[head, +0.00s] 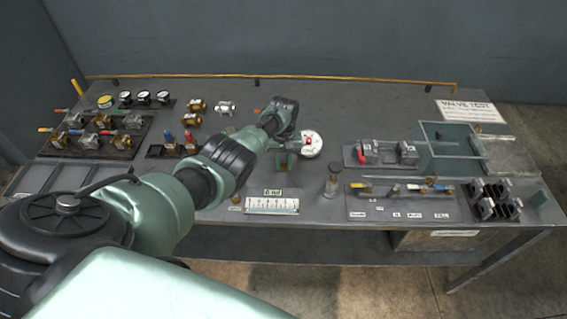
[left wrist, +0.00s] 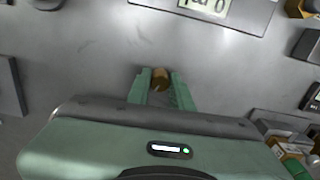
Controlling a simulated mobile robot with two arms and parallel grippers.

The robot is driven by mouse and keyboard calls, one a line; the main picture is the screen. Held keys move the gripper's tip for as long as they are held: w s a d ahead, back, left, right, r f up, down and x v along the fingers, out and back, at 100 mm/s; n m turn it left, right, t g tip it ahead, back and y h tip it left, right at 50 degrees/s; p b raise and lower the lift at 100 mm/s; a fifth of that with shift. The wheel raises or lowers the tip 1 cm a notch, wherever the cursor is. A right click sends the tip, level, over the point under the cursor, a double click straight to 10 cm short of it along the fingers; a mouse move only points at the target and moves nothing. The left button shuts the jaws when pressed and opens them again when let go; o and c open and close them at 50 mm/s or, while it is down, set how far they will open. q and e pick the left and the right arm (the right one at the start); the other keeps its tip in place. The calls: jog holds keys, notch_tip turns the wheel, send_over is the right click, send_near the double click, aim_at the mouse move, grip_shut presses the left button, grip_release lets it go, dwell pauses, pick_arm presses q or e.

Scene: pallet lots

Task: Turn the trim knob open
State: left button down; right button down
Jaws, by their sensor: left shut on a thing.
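My left gripper (head: 286,168) points down over the middle of the bench, just behind a small label plate (head: 272,192). In the left wrist view its two green fingers (left wrist: 161,82) are shut on a small brown, round-topped piece (left wrist: 161,76), which appears to be the trim knob. The fingers sit on either side of it. In the head view the gripper hides the knob, and its turned angle cannot be told. My right gripper is not in view.
A white round dial with a red spot (head: 311,144) is close to the right of my gripper. A scale strip (head: 272,206) lies in front. A clear cylinder (head: 332,182) and valve trays stand to the right. Brass valves (head: 102,122) crowd the left. A brass rail (head: 270,77) runs along the back.

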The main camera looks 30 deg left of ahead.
aim_at(283, 165)
pick_arm(q)
jog(key=c, duration=1.3)
grip_release()
jog(key=shift+o, duration=0.2)
jog(key=shift+r, duration=0.45)
notch_tip(283, 165, up, 6)
jog(key=shift+f+p, duration=0.15)
jog(key=shift+p, duration=0.5)
jog(key=shift+r, duration=0.6)
